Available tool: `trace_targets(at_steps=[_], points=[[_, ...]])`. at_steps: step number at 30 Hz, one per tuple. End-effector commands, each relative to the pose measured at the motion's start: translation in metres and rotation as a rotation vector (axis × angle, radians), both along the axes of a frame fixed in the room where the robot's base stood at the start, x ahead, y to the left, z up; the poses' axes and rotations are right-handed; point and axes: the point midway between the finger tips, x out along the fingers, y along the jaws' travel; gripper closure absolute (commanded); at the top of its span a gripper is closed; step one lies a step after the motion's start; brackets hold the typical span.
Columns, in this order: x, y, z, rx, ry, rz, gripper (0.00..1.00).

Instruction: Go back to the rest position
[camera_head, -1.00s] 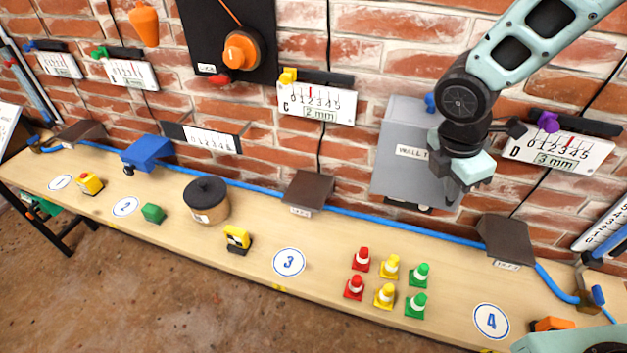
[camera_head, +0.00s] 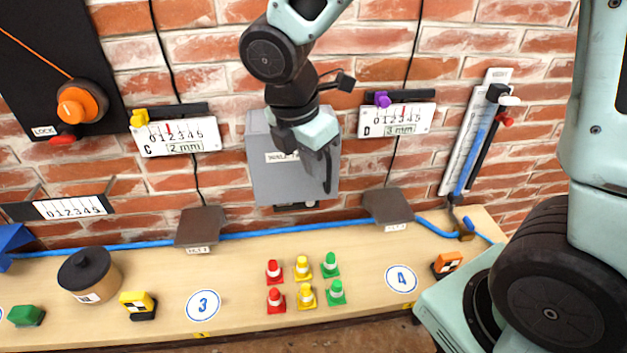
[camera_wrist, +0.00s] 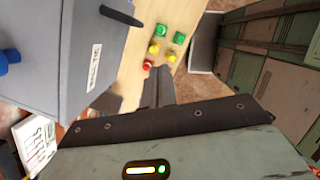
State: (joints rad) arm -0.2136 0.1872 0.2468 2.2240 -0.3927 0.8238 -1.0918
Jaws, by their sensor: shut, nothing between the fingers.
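My gripper (camera_head: 327,172) hangs in front of the grey wall box (camera_head: 262,180), above the bench, with its fingers pointing down. Its fingers are shut and empty. In the wrist view, my gripper's fingers (camera_wrist: 160,90) show dark near the middle, and the grey box (camera_wrist: 60,60) fills the left side. The box's lower right part is hidden behind my gripper in the head view.
The wooden bench (camera_head: 240,275) runs below, bearing red, yellow and green cones (camera_head: 303,268), a black-lidded pot (camera_head: 90,275) and an orange block (camera_head: 447,263). Gauge C (camera_head: 177,137) and gauge D (camera_head: 397,120) hang on the brick wall. A blue hose (camera_head: 290,232) lies along the bench's back.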

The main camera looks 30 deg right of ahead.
Motion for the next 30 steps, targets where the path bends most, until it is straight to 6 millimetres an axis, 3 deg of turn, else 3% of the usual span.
trace_targets(at_steps=[6, 14, 19, 24, 30], points=[[-0.003, 0.004, 0.022, 0.0, -0.001, -0.001, 1.0], [-0.008, 0.008, 0.021, 0.008, -0.001, -0.018, 1.0], [-0.045, 0.031, -0.019, 0.09, -0.03, -0.229, 1.0], [-0.105, 0.06, -0.075, 0.204, -0.049, -0.621, 1.0], [-0.155, 0.075, -0.116, 0.276, -0.05, -1.006, 1.0]])
